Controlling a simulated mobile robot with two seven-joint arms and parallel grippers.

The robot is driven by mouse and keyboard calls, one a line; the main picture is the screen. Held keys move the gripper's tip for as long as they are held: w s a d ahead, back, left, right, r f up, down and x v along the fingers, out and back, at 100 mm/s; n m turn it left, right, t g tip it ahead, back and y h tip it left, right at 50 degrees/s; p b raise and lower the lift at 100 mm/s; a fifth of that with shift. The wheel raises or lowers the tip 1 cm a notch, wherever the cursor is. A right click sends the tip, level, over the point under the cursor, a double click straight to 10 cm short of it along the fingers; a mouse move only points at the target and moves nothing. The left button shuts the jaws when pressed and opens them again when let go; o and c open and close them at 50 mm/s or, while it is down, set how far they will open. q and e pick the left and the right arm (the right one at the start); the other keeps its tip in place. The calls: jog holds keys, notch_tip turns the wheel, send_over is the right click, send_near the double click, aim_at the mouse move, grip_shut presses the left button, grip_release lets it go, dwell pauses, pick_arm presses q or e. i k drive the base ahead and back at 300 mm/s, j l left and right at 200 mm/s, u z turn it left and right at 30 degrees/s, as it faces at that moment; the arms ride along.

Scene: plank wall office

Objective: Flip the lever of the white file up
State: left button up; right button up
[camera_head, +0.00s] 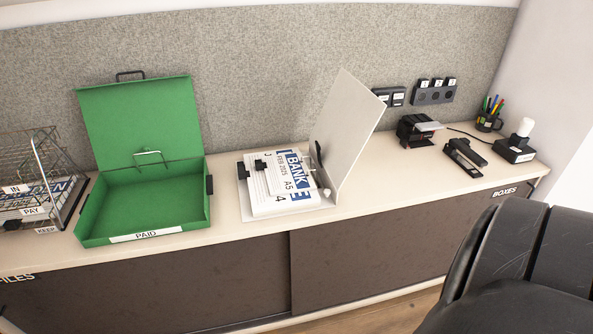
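The white file (347,125) lies on the cabinet top near the middle, with its cover standing open and leaning to the right. A stack of papers (270,206) lies inside it, with a "BANK" sheet (296,170) and an "A5" label showing. Black clips sit on the papers. A dark lever (319,154) stands by the cover's hinge side, next to the papers; its exact position is too small to tell. Neither of my grippers shows in the head view.
An open green box file (143,237) labelled "PAID" stands to the left, with a wire rack (40,170) beyond it. A hole punch (417,131), a stapler (464,157), a lamp (520,140) and a pen cup (489,118) stand right. A black chair (525,270) blocks the front right.

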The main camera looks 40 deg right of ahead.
aim_at(327, 191)
jog(key=i+j+u, duration=0.1)
jog(key=i+j, duration=0.25)
jog(key=i+j+u, duration=0.1)
jog(key=i+j, duration=0.2)
jog(key=i, duration=0.2)
jog(key=i+j+u, duration=0.1)
jog(key=i+j, duration=0.2)
jog(key=i, duration=0.15)
jog(key=i+j+u, duration=0.1)
jog(key=i+j, duration=0.15)
jog(key=i, duration=0.15)
jog(key=i+j+u, duration=0.1)
jog(key=i+j, duration=0.15)
jog(key=i, duration=0.25)
jog(key=z, duration=3.7)
jog(key=i+l+u, duration=0.3)
jog(key=i+l, duration=0.15)
jog(key=l, duration=0.15)
jog(key=i+l+u, duration=0.3)
jog(key=i+l, duration=0.15)
jog(key=l, duration=0.25)
jog(key=i+l+u, duration=0.2)
jog(key=l, duration=0.15)
jog(key=i+l+u, duration=0.15)
jog(key=l, duration=0.25)
